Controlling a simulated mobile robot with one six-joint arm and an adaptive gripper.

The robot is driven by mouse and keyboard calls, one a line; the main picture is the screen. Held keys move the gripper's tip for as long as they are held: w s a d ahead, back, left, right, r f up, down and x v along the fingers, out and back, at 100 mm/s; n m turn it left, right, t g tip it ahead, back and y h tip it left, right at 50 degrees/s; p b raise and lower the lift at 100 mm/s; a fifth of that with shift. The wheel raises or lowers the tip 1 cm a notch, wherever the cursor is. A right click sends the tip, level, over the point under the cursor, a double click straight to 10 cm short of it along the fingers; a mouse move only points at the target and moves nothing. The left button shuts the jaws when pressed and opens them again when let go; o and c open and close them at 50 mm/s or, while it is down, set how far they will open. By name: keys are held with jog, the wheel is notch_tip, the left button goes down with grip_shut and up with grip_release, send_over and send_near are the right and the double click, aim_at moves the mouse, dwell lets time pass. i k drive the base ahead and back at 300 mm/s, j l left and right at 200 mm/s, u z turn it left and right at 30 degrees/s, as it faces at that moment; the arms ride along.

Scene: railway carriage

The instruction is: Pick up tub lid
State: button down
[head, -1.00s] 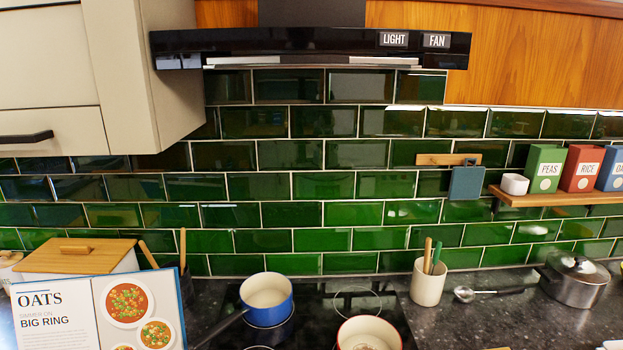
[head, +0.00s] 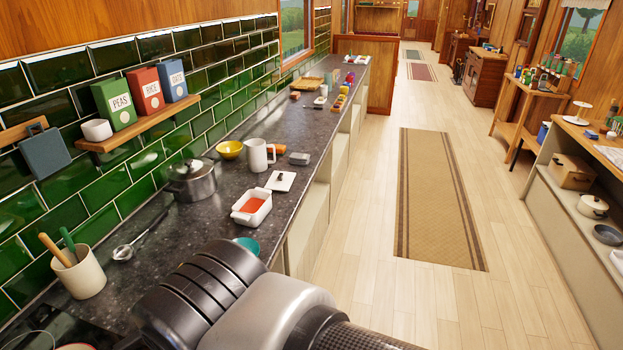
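A white square lid with a dark knob (head: 281,180), which looks like the tub lid, lies flat on the dark worktop. It is just behind a white rectangular tub (head: 240,217) with orange-red contents, and apart from it. The tub is uncovered. Part of my arm fills the bottom middle of the view, in front of the tub. My gripper is not in view.
Near the lid stand a white mug (head: 258,155), a grey block-like item (head: 299,159), a yellow bowl (head: 229,149) and a lidded steel pot (head: 191,182). A teal round item (head: 247,244) is partly hidden by my arm. The floor to the right is clear around a brown runner (head: 430,190).

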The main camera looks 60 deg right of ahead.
aim_at(279, 181)
jog(key=z, duration=1.65)
